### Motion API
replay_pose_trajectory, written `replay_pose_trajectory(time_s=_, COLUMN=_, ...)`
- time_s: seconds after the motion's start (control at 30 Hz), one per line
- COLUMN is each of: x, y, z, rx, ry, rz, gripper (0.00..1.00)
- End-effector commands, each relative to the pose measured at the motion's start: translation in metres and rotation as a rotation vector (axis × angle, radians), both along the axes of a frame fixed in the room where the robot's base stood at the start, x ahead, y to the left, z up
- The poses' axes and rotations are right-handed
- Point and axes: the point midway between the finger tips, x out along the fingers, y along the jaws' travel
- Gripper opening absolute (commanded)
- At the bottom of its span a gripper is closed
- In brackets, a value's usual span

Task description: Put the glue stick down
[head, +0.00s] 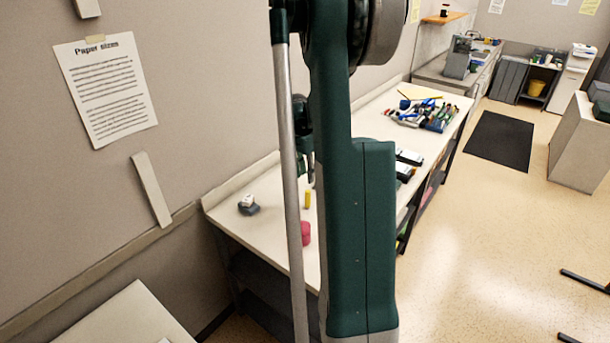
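A small yellow stick-shaped thing (307,199), possibly the glue stick, is upright at the near part of the long white table (272,232). From this view I cannot tell whether it touches the table top. My gripper (311,168) is just above it in the picture, mostly hidden behind my own green arm. I cannot see its fingertips clearly, nor whether they hold anything.
A pink-red round thing (306,233) stands near the front edge, partly hidden by my arm. A dark grey thing with a white top (248,204) is at the left. Dark items (408,158) and a cluster of tools (430,113) lie farther back. Bare table surrounds the yellow thing.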

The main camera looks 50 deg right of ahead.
Motion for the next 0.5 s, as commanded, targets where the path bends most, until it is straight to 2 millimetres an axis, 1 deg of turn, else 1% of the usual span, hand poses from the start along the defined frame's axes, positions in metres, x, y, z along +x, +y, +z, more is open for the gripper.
replay_pose_trajectory(time_s=0.33, x=0.001, y=0.002, z=0.002, rx=-0.001, ry=-0.001, rz=0.005, gripper=0.30)
replay_pose_trajectory(time_s=0.43, x=0.003, y=0.009, z=0.006, rx=-0.004, ry=-0.004, rz=0.021, gripper=0.30)
replay_pose_trajectory(time_s=0.5, x=0.005, y=0.017, z=0.012, rx=-0.006, ry=-0.007, rz=0.040, gripper=0.30)
